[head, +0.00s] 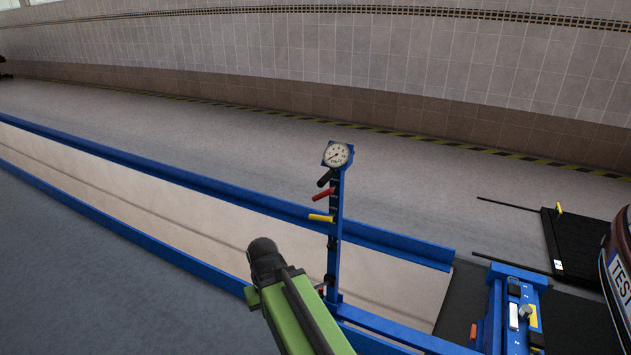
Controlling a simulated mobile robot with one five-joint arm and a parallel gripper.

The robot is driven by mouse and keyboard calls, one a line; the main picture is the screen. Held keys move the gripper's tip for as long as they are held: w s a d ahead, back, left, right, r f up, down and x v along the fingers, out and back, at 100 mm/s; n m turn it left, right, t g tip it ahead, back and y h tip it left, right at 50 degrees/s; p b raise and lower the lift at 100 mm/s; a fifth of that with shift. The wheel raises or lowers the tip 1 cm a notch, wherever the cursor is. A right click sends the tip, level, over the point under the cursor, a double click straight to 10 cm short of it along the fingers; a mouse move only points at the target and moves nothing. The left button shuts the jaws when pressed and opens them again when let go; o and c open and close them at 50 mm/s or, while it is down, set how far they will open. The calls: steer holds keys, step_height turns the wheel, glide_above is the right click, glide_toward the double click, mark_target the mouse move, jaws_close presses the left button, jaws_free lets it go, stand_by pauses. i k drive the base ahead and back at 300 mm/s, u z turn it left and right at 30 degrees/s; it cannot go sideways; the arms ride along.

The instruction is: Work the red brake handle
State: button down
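The red brake handle (323,194) sticks out to the left from a blue upright post (335,245). A black handle (325,180) is just above it and a yellow handle (321,218) just below it. A round white dial gauge (337,155) tops the post. My green arm reaches up from the bottom of the view, and its dark end (264,256) is left of the post and lower in the picture than the handles. It appears apart from the red handle. The gripper's fingers cannot be made out.
Blue rails (150,165) edge a long pale pit behind and left of the post. A blue jack unit (512,300) stands at the lower right, near a dark red vehicle (619,260) with a TEST plate. A black platform (578,245) lies beyond. Grey floor at left is clear.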

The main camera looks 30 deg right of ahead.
mark_target(316, 199)
steer(key=u, duration=0.05)
steer(key=i, duration=0.9)
steer(key=u, duration=0.6)
steer(key=i, duration=0.55)
steer(key=u, duration=0.45)
